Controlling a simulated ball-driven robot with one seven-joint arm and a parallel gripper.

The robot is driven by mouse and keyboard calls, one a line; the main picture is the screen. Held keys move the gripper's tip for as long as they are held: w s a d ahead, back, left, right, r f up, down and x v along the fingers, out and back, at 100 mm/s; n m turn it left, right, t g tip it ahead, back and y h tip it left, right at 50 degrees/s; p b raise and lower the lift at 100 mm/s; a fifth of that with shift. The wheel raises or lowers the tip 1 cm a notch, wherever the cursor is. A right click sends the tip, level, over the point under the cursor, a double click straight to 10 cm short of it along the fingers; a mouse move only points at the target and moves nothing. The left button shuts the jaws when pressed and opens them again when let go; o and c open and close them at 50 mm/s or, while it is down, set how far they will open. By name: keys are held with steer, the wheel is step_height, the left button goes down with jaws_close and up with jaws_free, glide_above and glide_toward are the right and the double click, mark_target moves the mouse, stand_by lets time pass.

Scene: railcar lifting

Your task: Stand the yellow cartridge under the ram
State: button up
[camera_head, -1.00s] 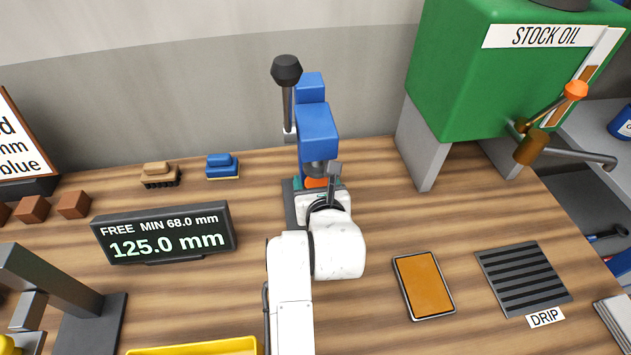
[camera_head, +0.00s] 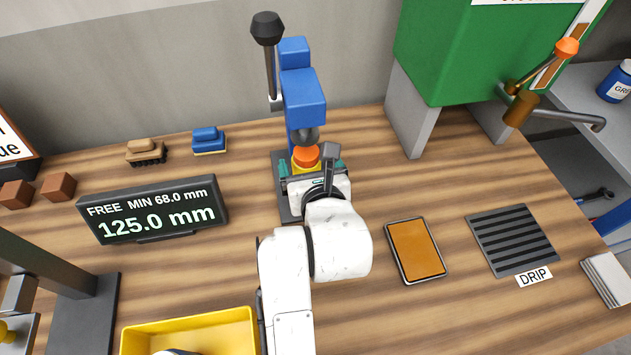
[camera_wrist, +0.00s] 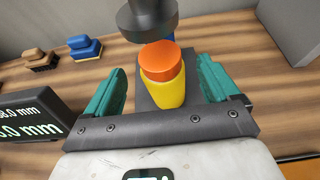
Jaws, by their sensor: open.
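The yellow cartridge (camera_wrist: 168,94) with an orange cap (camera_wrist: 160,60) stands upright on the dark base plate (camera_wrist: 146,96) of the blue press (camera_head: 304,103). The ram (camera_wrist: 148,18) is a dark cylinder above and slightly behind the cap in the wrist view; I cannot tell if it is exactly centred. My gripper (camera_wrist: 160,88) is open, with one teal finger on each side of the cartridge and a gap to both. In the head view the orange cap (camera_head: 306,156) shows beyond my gripper (camera_head: 311,170), and my wrist hides part of the base.
A display (camera_head: 153,211) reading FREE 125.0 mm stands left of the press. An orange-topped tablet (camera_head: 415,250) and the drip grate (camera_head: 512,240) lie to the right. A yellow bin (camera_head: 190,331) is in front. Two brushes (camera_head: 147,153) (camera_head: 208,141) lie at the back left.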

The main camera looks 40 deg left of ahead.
steer(key=b+v, duration=0.2)
steer(key=v, duration=0.4)
